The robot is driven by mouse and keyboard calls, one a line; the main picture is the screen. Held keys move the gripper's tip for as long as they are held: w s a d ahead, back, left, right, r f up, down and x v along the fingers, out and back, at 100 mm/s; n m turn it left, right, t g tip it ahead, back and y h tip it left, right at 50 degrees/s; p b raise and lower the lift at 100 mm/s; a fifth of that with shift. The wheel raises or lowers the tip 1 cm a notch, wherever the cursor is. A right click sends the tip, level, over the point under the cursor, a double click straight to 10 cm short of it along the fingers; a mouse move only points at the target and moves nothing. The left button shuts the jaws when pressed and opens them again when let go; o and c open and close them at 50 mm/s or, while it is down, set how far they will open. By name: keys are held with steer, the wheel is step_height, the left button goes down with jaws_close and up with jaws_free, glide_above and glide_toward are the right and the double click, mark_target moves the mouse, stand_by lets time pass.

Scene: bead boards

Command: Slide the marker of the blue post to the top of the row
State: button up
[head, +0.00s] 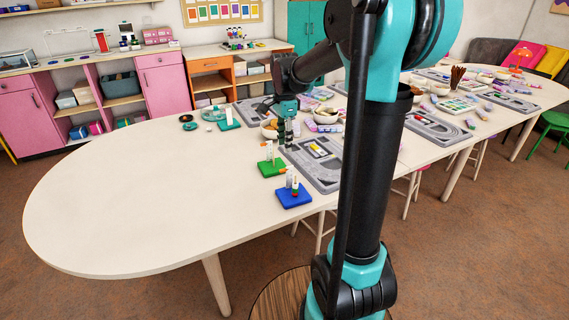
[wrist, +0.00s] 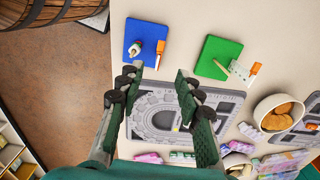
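The blue board (head: 284,203) lies near the table's front edge in the head view. It carries upright white posts (head: 289,178), small red and green beads low down and an orange marker (head: 286,187) low on the left side. In the wrist view the blue board (wrist: 134,28) is at top left, with the post (wrist: 134,47) seen from above and the orange marker (wrist: 160,46) beside it. My gripper (wrist: 160,75) is open and empty, fingers apart over the table, with the blue board beyond the fingertips. In the head view my gripper (head: 285,135) is above the table, behind the blue board.
A green board (head: 265,173) with its own white posts and orange marker stands close behind the blue one. A grey tray (head: 325,183) lies right of them. A teal board (head: 228,127) and bowls are farther back. The table's left half is clear.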

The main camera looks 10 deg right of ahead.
mark_target(285, 169)
step_height(285, 169, down, 10)
steer(key=shift+r, duration=0.15)
steer(key=shift+c, duration=0.2)
jaws_close()
steer(key=shift+f, duration=1.45)
jaws_free()
stand_by(0.4)
